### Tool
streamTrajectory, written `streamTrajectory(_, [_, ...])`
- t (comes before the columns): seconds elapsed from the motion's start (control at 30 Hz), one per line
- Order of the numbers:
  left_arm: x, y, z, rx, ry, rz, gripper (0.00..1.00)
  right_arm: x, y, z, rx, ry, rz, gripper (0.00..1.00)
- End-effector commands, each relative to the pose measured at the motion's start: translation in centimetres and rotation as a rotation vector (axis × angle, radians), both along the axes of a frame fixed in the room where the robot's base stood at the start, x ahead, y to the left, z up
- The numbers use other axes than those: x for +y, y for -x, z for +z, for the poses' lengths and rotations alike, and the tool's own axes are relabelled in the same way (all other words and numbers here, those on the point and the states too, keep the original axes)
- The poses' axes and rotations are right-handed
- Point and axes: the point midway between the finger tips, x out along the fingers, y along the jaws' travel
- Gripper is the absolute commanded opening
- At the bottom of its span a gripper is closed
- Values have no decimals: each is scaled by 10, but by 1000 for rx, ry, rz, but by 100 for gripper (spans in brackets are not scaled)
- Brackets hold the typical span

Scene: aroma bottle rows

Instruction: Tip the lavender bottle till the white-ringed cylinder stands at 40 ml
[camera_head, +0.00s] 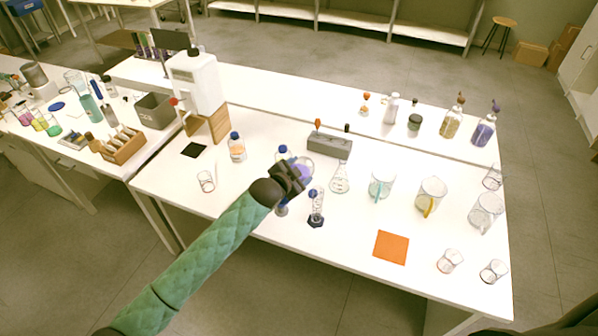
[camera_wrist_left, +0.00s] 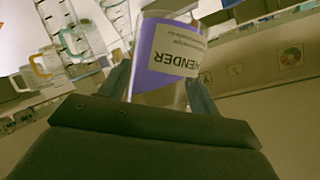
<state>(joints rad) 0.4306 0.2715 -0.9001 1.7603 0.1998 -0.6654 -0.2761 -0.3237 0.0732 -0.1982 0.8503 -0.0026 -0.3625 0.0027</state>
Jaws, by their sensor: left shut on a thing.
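The lavender bottle (camera_head: 304,167) is in my left gripper (camera_head: 290,176) above the middle of the front table, mostly hidden by the gripper in the head view. In the left wrist view the bottle (camera_wrist_left: 160,62) fills the space between the fingers, its purple and white label reading "ENDER". Its exact tilt and mouth are not clear. A slim clear cylinder (camera_head: 317,205) with a dark blue base stands just right of and below the gripper. Another base partly shows under the gripper (camera_head: 282,210). I cannot make out a white ring or a liquid level. My right gripper is out of view.
A blue-capped orange bottle (camera_head: 237,148) and a small beaker (camera_head: 206,181) stand to the left. A conical flask (camera_head: 340,180), a grey block (camera_head: 329,145) and handled jugs (camera_head: 381,186) stand to the right. An orange mat (camera_head: 391,247) lies in front.

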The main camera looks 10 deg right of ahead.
Motion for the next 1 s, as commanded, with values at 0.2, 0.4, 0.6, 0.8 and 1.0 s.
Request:
streamTrajectory(0.2, [-1,1,2,-15,-11,0,28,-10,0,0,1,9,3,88])
streamTrajectory(0.4, [-1,1,2,-25,-19,0,28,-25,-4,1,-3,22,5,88])
streamTrajectory(0.6, [-2,1,3,-36,-29,-1,28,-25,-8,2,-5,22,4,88])
streamTrajectory(0.8, [-2,2,4,-46,-38,-1,28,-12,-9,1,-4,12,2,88])
streamTrajectory(1.0, [-2,2,5,-56,-47,-1,28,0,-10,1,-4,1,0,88])
